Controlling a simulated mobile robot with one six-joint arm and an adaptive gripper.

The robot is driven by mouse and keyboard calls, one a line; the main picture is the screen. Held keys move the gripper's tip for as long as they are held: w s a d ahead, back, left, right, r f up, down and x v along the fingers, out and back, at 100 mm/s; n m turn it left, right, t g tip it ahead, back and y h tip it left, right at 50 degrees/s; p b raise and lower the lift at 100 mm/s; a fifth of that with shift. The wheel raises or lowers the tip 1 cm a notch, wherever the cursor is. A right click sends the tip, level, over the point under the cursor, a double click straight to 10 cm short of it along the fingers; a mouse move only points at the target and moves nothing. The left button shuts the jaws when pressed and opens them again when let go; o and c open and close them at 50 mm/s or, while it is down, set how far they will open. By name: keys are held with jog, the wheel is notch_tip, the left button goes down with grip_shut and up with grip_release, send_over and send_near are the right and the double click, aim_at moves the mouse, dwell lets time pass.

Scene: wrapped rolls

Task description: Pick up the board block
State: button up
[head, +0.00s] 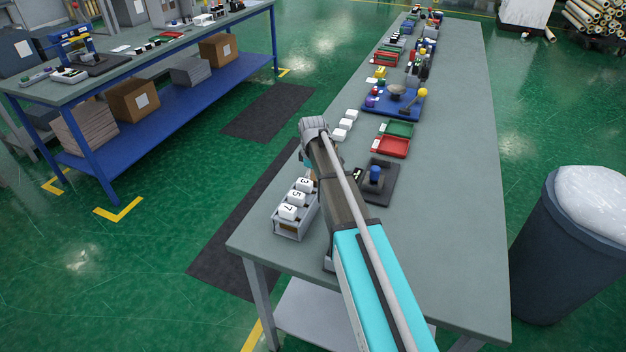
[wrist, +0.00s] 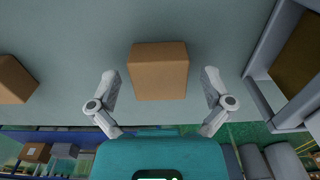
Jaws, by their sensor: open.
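A brown, board-coloured block (wrist: 159,58) lies on the grey table in the wrist view, near the table's edge. It appears between the two fingertips of my gripper (wrist: 159,84), with a gap on each side. My gripper is open and empty; I cannot tell its height above the block. A second brown block (wrist: 14,80) lies at the left of the wrist view. In the head view my arm covers this part of the table, and neither the block nor the fingers can be made out.
A grey-walled tray (wrist: 258,95) stands close on the right in the wrist view. In the head view, a rack (head: 291,230) of numbered white blocks stands near the table's corner. A dark stand with a blue knob (head: 376,172) and red tray (head: 393,146) lie beyond.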

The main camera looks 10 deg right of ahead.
jog(key=c, duration=1.1)
jog(key=shift+r, duration=0.1)
jog(key=shift+c, duration=0.2)
notch_tip(320, 180, up, 3)
jog(key=p, duration=0.2)
jog(key=shift+p, duration=0.4)
jog(key=s+r+p, duration=0.3)
jog(key=s, duration=0.1)
jog(key=s+r+p, duration=0.3)
jog(key=s, duration=0.1)
jog(key=s+r+p, duration=0.3)
jog(key=s, duration=0.1)
jog(key=shift+s+a+r+p, duration=0.15)
jog(key=shift+s+a+p, duration=0.1)
jog(key=shift+a+p, duration=0.1)
jog(key=shift+s+r, duration=0.25)
jog(key=shift+s, duration=0.5)
jog(key=shift+s, duration=0.1)
